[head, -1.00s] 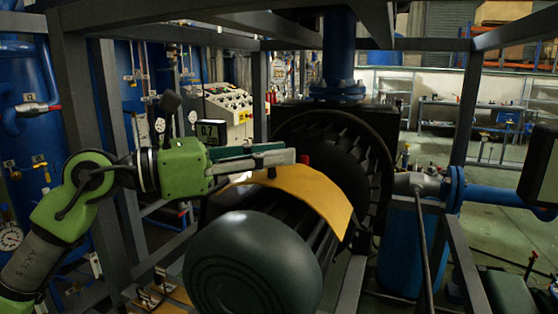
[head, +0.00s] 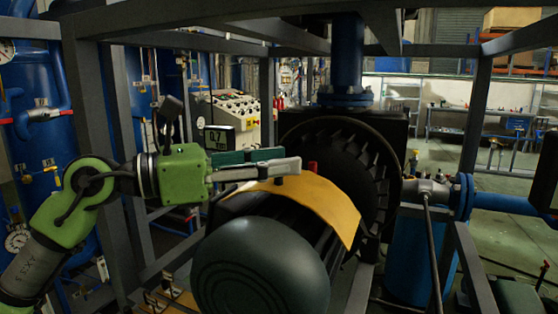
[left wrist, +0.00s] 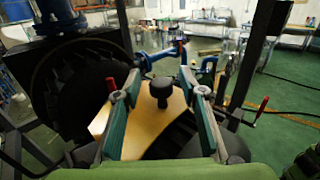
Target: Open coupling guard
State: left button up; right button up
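The coupling guard is a curved yellow-orange plate (head: 330,205) lying over the shaft between the dark motor (head: 260,268) and the large finned black wheel (head: 345,150). It looks closed. A black knob (left wrist: 160,92) stands up from the guard plate (left wrist: 140,130) in the left wrist view. My left gripper (head: 298,163) is over the guard in the head view. In the left wrist view its two fingers (left wrist: 160,93) are spread, with the knob showing between them and gaps on both sides. I cannot tell how far down the fingers reach.
Dark grey frame bars (head: 205,30) run above and beside the machine. A small red handle (head: 312,167) shows behind the guard. A blue pipe (head: 500,202) and valve are on the right.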

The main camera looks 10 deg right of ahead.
pick_arm(q)
jog(key=s+a, duration=0.2)
jog(key=a, duration=0.9)
jog(key=shift+s, duration=0.1)
